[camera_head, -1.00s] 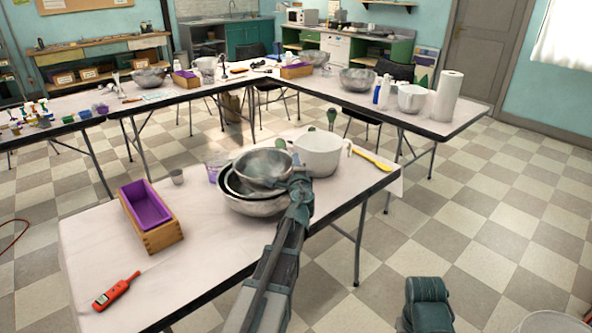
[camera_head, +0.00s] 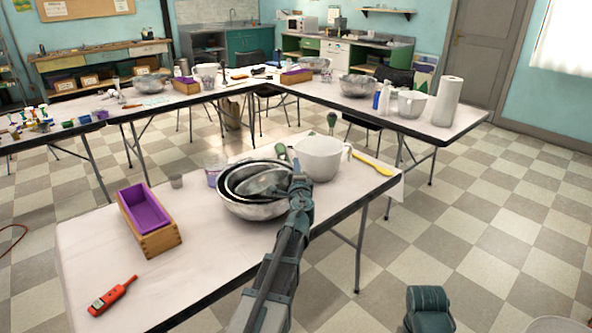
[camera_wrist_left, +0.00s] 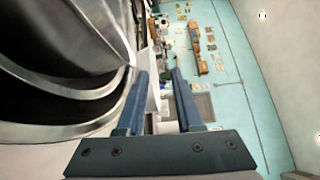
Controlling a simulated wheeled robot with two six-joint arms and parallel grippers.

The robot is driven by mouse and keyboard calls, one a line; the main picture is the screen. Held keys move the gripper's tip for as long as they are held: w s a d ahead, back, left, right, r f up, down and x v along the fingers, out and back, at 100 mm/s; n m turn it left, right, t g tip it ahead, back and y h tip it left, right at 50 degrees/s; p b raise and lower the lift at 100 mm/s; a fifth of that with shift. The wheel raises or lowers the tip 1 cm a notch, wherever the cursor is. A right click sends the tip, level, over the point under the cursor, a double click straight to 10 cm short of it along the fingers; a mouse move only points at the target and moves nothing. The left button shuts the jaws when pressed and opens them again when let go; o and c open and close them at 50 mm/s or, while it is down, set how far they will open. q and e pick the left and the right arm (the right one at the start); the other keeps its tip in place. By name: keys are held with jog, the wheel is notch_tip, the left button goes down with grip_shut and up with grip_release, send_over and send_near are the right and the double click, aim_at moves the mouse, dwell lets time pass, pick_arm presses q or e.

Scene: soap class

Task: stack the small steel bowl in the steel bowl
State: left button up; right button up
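The small steel bowl (camera_head: 262,182) sits tilted inside the nested steel bowls, its rim low on the side toward my left gripper. My left gripper (camera_head: 299,184) is at the right edge of the bowls. In the left wrist view its two fingers (camera_wrist_left: 162,100) stand apart with nothing between them, and the bowl rims lie to their left. My right gripper is not in view.
A white pitcher (camera_head: 319,158) stands close behind my left gripper.

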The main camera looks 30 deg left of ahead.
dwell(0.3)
pick_arm(q)
jog(key=shift+r+p, duration=0.55)
jog(key=shift+p, duration=0.05)
jog(key=shift+s+d+r, duration=0.15)
jog(key=shift+s, duration=0.05)
jog(key=v, duration=1.1)
jog(key=shift+s, duration=0.25)
jog(key=shift+d, duration=0.15)
